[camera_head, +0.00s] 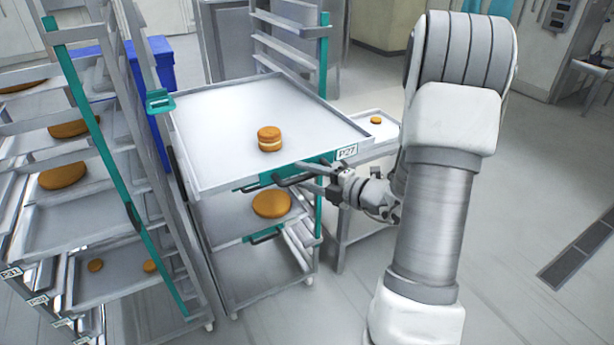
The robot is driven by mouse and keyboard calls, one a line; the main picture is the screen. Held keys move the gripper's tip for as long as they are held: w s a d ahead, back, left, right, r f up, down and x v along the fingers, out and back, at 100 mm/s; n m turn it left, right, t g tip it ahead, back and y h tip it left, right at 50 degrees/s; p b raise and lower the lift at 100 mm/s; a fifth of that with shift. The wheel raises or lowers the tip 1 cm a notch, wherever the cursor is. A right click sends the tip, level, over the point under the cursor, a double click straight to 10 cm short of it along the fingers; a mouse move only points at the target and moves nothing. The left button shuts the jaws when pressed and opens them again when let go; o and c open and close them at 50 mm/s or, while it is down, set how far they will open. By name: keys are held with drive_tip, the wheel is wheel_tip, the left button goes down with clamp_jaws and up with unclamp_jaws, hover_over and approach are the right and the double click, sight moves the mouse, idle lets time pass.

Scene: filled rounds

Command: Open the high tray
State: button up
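The high tray (225,115) is the wide grey top tray of the middle rack, with a P27 label at its front right corner. A filled round (269,139) of two brown layers with a pale band stands on it. A dark handle (287,182) sits under the tray's front edge. My gripper (303,177) is at the right part of this handle, with its fingers pointing left and a gap showing between them. Whether the fingers touch the handle is hard to tell.
A lower tray with a brown round (271,204) is below. A left rack (130,195) with several trays stands close by. A blue bin (160,62) is behind. A small side table (352,138) is at the right.

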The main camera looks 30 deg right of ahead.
drive_tip(key=shift+s, duration=0.1)
drive_tip(key=b+v, duration=0.1)
drive_tip(key=v, duration=1.6)
drive_tip(key=shift+r+b, duration=0.15)
drive_tip(key=shift+b, duration=0.15)
drive_tip(key=shift+s, duration=0.1)
